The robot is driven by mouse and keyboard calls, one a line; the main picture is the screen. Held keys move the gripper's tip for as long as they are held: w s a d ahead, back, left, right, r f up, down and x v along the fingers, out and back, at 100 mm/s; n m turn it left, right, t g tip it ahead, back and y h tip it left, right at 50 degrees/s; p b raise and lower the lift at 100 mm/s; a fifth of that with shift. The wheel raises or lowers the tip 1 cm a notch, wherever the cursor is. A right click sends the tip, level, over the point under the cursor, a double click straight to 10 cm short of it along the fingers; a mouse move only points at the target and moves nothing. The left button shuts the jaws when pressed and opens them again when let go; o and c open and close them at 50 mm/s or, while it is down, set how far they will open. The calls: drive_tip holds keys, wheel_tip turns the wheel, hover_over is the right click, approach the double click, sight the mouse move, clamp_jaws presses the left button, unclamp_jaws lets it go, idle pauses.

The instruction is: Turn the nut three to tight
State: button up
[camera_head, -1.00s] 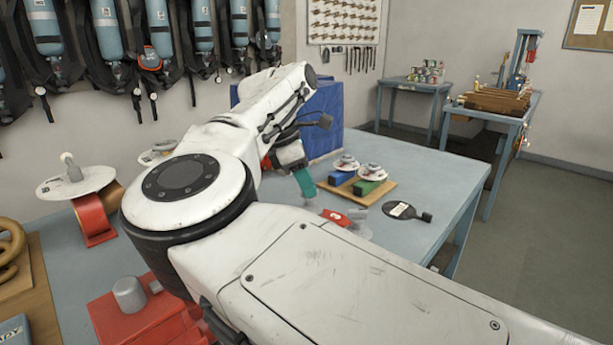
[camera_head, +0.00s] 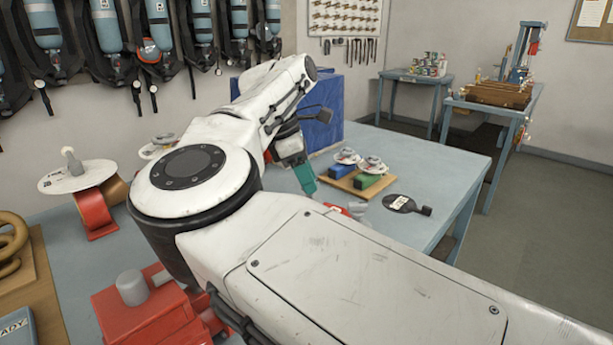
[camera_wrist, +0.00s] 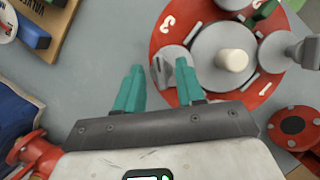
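My gripper (camera_wrist: 160,66) is open, with two teal fingers pointing at a red disc (camera_wrist: 165,50) in the wrist view. The disc carries white numbers, a grey hub (camera_wrist: 208,62) with a cream post (camera_wrist: 231,61), and grey winged nuts. One grey nut (camera_wrist: 173,70) shows between the fingertips, nearer the right finger; I cannot tell whether they touch. A second grey nut (camera_wrist: 285,47) sits at the disc's right side. The number near the first nut looks like a 3. In the head view my gripper (camera_head: 306,180) is over the table, and my arm hides most of the disc (camera_head: 357,208).
A wooden board (camera_head: 347,184) with blue and green blocks stands behind the disc. A black paddle (camera_head: 400,203) lies to its right. A red flanged part (camera_wrist: 292,126) is close by in the wrist view. A blue box (camera_head: 330,110) stands behind my arm.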

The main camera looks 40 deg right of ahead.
drive_tip(key=v, duration=1)
drive_tip(key=shift+a+r, duration=0.2)
drive_tip(key=shift+r, duration=0.15)
drive_tip(key=shift+f, duration=0.1)
idle(0.3)
